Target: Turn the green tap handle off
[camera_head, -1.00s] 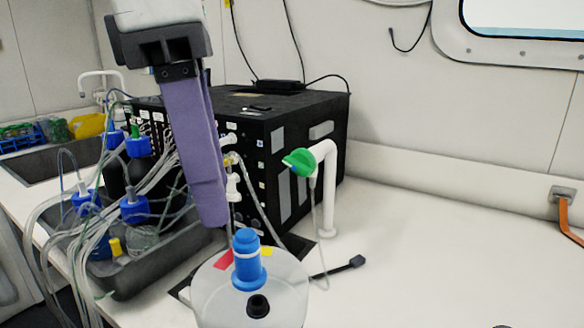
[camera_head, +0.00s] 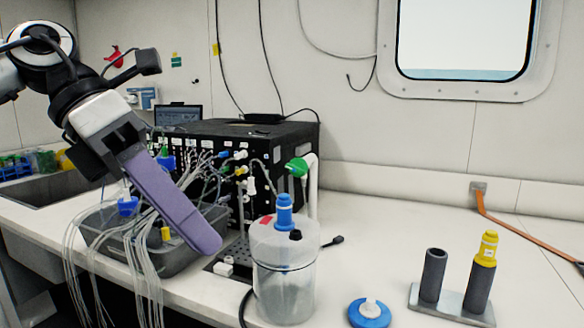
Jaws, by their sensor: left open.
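My left gripper (camera_head: 205,245), with a long purple finger, reaches in from the left and points down and to the right. It hangs in front of the grey tray, left of the tap and clear of it. It is open, and I see nothing held in it; one finger mostly hides the other. My right gripper is not in view.
A clear jar (camera_head: 284,280) with a blue-capped fitting stands in front of the tap. The black box (camera_head: 262,140) and the grey tray (camera_head: 205,262) with tubing lie to the left. A two-tube holder (camera_head: 450,303) and a blue disc (camera_head: 370,314) are at the front right.

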